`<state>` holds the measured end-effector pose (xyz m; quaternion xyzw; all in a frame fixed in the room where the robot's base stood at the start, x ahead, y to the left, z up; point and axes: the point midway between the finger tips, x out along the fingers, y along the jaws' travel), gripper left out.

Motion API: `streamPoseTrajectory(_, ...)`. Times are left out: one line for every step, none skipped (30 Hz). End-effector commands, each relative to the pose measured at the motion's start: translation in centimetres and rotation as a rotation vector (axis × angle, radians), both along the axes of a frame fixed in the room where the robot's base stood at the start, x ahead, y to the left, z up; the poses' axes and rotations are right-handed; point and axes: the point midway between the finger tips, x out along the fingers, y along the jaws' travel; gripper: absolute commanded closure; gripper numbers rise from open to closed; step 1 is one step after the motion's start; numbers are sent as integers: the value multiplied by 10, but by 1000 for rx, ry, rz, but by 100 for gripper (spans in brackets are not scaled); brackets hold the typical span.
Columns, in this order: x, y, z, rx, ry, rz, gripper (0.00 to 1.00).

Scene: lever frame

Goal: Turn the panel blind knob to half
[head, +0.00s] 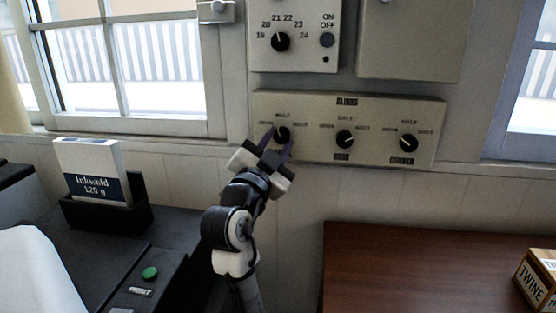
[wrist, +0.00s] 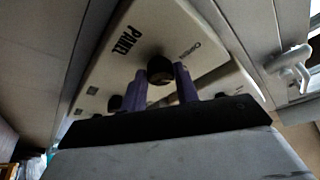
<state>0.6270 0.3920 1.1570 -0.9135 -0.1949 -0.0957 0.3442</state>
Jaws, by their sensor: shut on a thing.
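The panel blind knob (head: 283,133) is the black left knob on the beige blinds panel (head: 375,112) on the wall. In the wrist view the same knob (wrist: 160,67) sits by the printed word PANEL. My gripper (head: 278,142) reaches up to it from below, and its purple fingers are shut on the knob, one on each side. In the wrist view my gripper (wrist: 160,83) has the knob between its fingertips. Small labels surround the knob, with one above it that seems to read HALF. The knob's pointer direction cannot be made out.
The middle knob (head: 345,139) and right knob (head: 408,143) are on the same panel. A thermostat dial (head: 280,42) is above. Below are a black machine with a green button (head: 150,273), a labelled box (head: 92,172) and a brown table (head: 430,265) with a twine box (head: 538,283).

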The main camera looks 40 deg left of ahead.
Motion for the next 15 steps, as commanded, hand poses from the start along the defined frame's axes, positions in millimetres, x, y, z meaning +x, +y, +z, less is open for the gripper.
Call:
streamPoseTrajectory(-1, 1, -3, 40, 21, 2, 93)
streamPoseTrajectory(-1, 1, -3, 62, 34, 1, 93)
streamPoseTrajectory(-1, 1, -2, 90, 52, 2, 93)
streamPoseTrajectory(-2, 1, -2, 111, 65, 1, 93)
streamPoseTrajectory(-1, 1, -1, 130, 78, 1, 93)
streamPoseTrajectory(-2, 2, -1, 156, 94, 2, 93)
streamPoseTrajectory(-2, 2, -1, 174, 104, 1, 93)
streamPoseTrajectory(-2, 2, 0, 191, 115, 1, 93)
streamPoseTrajectory(-1, 2, 0, 214, 130, 0, 93)
streamPoseTrajectory(-2, 2, 0, 229, 139, 1, 93)
streamPoseTrajectory(-2, 2, 1, 243, 147, 1, 93)
streamPoseTrajectory(-2, 2, 1, 261, 159, 1, 93)
streamPoseTrajectory(-2, 2, 1, 272, 167, 0, 93)
streamPoseTrajectory(-1, 2, 1, 284, 173, 0, 93)
streamPoseTrajectory(-1, 2, 2, 297, 181, 0, 93)
